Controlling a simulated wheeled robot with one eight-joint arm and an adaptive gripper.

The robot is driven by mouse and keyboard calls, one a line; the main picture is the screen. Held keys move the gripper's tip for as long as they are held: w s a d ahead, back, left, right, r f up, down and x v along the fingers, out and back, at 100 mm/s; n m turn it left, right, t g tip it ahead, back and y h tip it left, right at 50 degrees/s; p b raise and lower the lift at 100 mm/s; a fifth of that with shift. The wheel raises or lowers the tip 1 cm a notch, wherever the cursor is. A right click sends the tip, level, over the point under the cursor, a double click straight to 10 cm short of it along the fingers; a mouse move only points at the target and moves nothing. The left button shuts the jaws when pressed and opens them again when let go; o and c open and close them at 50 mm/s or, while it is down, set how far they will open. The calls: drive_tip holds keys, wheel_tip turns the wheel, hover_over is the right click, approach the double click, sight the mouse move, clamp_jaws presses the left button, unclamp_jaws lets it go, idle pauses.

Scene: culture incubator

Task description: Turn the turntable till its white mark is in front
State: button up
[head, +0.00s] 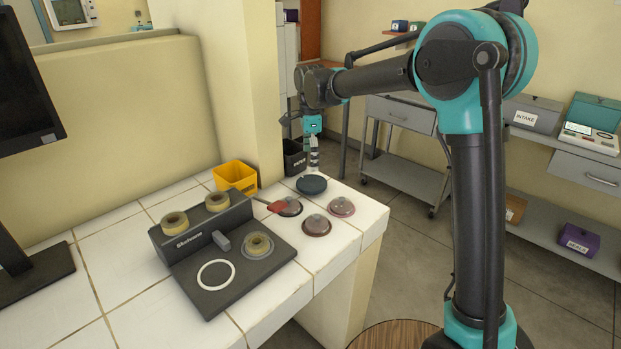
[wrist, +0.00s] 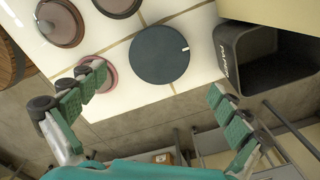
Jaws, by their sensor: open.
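The turntable (head: 311,185) is a flat dark blue-grey disc on the white tiled counter, near its far right corner in the head view. In the wrist view the turntable (wrist: 158,58) shows whole, with a short white mark (wrist: 185,49) at its right rim, on the side towards a black bin. I cannot make out the mark in the head view. My gripper (head: 314,158) hangs above the disc, fingers down. In the wrist view my gripper (wrist: 156,82) is open and empty, its fingers spread wider than the disc, with the disc beyond them.
The black bin (wrist: 234,45) stands close beside the disc. A yellow crate (head: 235,177) and a dark device with tape rolls (head: 215,252) stand left. The counter edge is close.

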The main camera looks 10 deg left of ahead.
sight(311, 183)
wheel_tip(311, 183, down, 7)
drive_tip(key=shift+f, duration=0.2)
idle(0.3)
drive_tip(key=c, duration=1.3)
drive_tip(key=shift+o, duration=0.2)
